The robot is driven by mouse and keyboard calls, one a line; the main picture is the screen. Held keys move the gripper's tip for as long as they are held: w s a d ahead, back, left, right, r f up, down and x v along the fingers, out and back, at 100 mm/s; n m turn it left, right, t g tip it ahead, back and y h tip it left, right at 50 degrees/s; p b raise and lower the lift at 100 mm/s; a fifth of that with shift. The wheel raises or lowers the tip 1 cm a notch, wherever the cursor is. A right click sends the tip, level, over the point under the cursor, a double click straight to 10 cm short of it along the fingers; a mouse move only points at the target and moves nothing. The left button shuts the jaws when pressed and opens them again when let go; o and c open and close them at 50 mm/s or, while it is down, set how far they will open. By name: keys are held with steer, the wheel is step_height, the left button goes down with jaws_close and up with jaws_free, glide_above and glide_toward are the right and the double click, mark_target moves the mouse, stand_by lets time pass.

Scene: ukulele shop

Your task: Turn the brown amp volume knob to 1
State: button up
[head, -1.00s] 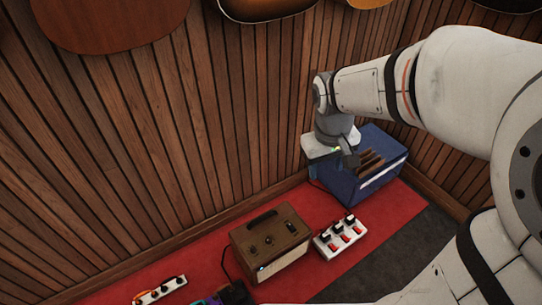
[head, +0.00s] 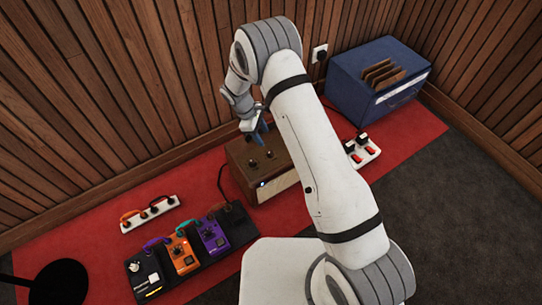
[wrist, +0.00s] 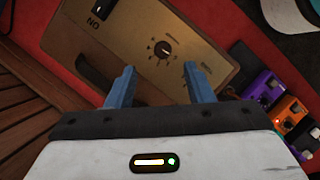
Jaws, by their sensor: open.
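The brown amp (head: 238,168) stands on the red carpet against the wall, partly hidden by my arm in the head view. Its top panel (wrist: 125,35) fills much of the wrist view. A black round knob (wrist: 163,50) with a light pointer line and a ring of marks sits on it; the numbers are too small to read. My gripper (wrist: 159,68) is open, its two blue fingers on either side of the knob in the picture, with nothing between them. Contact with the knob cannot be told. In the head view my gripper (head: 262,127) is over the amp's top.
A switch (wrist: 100,8) marked ON is on the panel. A pedalboard with orange (head: 182,252) and purple (head: 213,236) pedals lies left of the amp, near a white power strip (head: 149,213).

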mark_target(270, 151)
steer(key=b+x, duration=0.1)
steer(key=x, duration=0.2)
steer(key=b+x, duration=0.1)
steer(key=x, duration=0.2)
steer(key=a+b+x, duration=0.1)
steer(key=x, duration=0.2)
steer(key=shift+d+f, duration=0.1)
steer(key=shift+f, duration=0.2)
